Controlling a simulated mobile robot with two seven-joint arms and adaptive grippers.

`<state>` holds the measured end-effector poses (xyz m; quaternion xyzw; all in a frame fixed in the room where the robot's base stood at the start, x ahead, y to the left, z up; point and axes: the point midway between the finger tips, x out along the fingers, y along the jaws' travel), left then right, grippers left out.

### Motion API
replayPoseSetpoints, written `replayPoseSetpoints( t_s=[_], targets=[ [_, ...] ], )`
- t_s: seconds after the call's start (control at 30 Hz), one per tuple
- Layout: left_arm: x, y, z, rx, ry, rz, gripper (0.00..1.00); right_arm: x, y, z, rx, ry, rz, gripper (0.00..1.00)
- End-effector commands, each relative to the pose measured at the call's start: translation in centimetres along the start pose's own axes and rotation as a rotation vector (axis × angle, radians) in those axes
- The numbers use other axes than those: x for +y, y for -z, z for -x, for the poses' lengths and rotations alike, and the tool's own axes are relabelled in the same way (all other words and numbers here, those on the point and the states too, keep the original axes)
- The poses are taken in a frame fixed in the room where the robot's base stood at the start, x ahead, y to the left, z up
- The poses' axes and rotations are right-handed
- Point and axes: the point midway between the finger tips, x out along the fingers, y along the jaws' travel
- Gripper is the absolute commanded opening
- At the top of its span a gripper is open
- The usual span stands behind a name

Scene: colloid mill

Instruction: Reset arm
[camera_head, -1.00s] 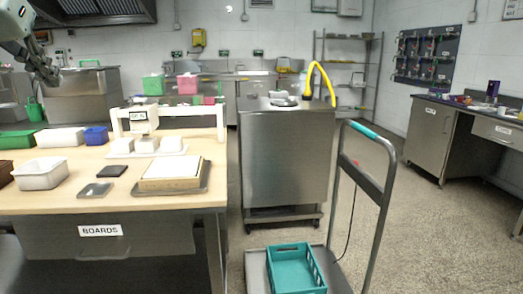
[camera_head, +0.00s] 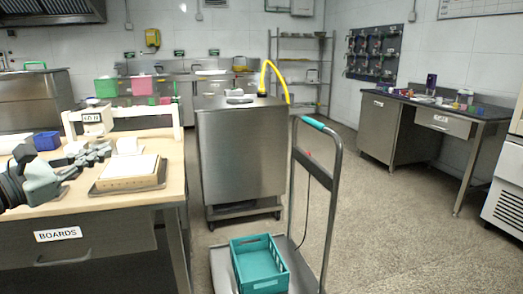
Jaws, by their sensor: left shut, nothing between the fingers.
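My left arm comes in from the left edge, low over the wooden bench (camera_head: 140,185) marked BOARDS. Its grey left gripper (camera_head: 100,150) points away to the right over the bench top, shut and empty. My right gripper is out of view.
A trolley with a teal crate (camera_head: 259,265) stands at the front centre. A steel workbench (camera_head: 385,130) is at the right. The floor between is clear.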

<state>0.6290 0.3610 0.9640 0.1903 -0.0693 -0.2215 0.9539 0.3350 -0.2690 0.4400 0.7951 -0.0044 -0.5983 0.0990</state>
Motion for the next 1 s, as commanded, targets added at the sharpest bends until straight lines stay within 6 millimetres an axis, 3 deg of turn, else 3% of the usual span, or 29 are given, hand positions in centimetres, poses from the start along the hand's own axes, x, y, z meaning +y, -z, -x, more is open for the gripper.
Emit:
replayPoseSetpoints(
  t_s=[0.1,0.2,0.37,0.47,0.6,0.8,0.9,0.93,1.0],
  targets=[
    [0.0,6.8,1.3,-0.049,-0.236,0.576,0.00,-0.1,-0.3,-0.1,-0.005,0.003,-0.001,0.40],
    [-0.7,12.9,3.4,-0.077,-0.437,0.994,0.00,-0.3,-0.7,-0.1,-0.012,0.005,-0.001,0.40],
    [-4.1,21.9,7.3,-0.108,-0.732,1.505,0.00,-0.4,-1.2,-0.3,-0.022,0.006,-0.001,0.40],
    [-7.5,26.8,10.0,-0.124,-0.919,1.765,0.00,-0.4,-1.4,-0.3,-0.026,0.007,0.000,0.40],
    [-13.6,32.4,13.8,-0.144,-1.194,2.073,0.00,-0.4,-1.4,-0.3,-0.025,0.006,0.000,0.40],
    [-24.3,37.6,19.0,-0.171,-1.632,2.408,0.00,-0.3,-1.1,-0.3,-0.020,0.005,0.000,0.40],
    [-29.8,38.9,21.3,-0.183,-1.862,2.520,0.00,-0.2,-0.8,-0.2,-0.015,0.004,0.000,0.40],
    [-31.3,39.1,21.9,0.180,1.862,-2.455,0.00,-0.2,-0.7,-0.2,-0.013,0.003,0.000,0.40],
    [-34.5,39.2,23.1,0.173,1.852,-2.313,0.00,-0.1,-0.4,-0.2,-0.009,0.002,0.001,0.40]
  ],
)
